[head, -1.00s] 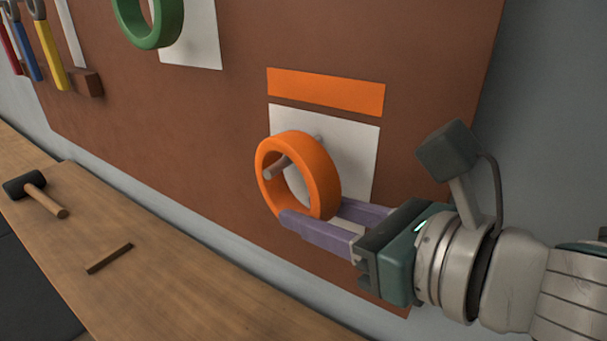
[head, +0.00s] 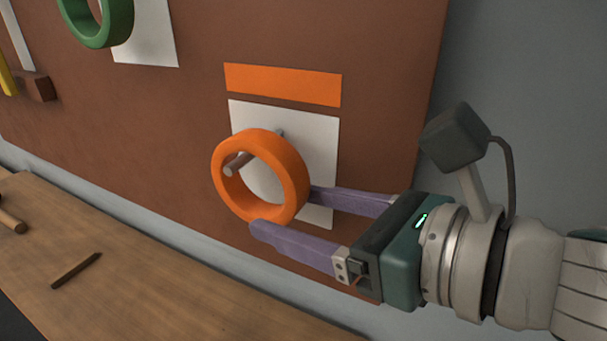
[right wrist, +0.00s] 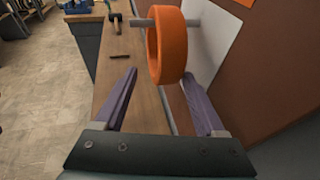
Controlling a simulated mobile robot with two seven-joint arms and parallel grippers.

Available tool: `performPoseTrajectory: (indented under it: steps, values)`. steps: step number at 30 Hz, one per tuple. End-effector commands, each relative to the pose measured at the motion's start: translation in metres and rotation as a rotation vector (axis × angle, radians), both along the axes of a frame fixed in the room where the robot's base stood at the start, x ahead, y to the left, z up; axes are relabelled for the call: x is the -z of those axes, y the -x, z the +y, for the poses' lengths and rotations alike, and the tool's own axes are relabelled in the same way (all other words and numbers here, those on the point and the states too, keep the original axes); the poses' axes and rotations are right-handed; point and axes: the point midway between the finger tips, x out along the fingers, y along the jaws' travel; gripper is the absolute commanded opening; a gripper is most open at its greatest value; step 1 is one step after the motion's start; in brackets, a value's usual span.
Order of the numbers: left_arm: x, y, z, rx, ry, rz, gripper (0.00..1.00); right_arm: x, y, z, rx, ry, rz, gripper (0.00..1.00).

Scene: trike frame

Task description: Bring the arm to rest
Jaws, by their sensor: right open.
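My right gripper (head: 282,212) has its two purple fingers spread apart, one on either side of the lower right rim of the orange ring (head: 291,186). The ring hangs on a peg (head: 237,164) that sticks out from the brown board, in front of a white panel (head: 318,160). In the right wrist view the ring (right wrist: 168,50) hangs beyond and between the open fingers (right wrist: 160,90), with the peg (right wrist: 150,22) passing through it. The fingers do not grip it. My left gripper is not in view.
An orange strip (head: 285,84) is on the brown board (head: 190,100) above the white panel. A green ring (head: 122,22) hangs at the upper left. The wooden bench (head: 120,290) below holds a small dark stick (head: 76,270) and a hammer handle (head: 12,221). Grey wall is at right.

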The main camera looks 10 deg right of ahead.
Motion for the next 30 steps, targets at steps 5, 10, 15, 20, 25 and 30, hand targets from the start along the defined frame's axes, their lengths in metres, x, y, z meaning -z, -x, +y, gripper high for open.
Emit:
performPoseTrajectory:
  steps: [5, 10, 15, 20, 25, 30]
  values:
    - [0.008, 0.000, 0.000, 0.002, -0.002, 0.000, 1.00, -0.006, 0.027, -0.023, 0.000, 0.004, 0.002, 0.72]
    - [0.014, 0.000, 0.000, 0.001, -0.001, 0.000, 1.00, -0.014, 0.045, -0.038, 0.002, 0.002, 0.001, 0.72]
    - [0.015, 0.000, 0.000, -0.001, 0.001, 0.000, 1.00, -0.019, 0.050, -0.042, 0.047, -0.059, 0.045, 0.72]
    - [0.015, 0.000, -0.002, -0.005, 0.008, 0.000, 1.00, -0.018, 0.041, -0.051, 0.354, -0.434, 0.321, 0.72]
    - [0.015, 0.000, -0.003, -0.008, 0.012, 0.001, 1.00, 0.012, 0.051, -0.086, 0.925, -1.093, 0.762, 0.72]
    - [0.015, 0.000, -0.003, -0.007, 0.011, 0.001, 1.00, 0.057, 0.099, -0.118, 1.525, -1.684, 1.039, 0.72]
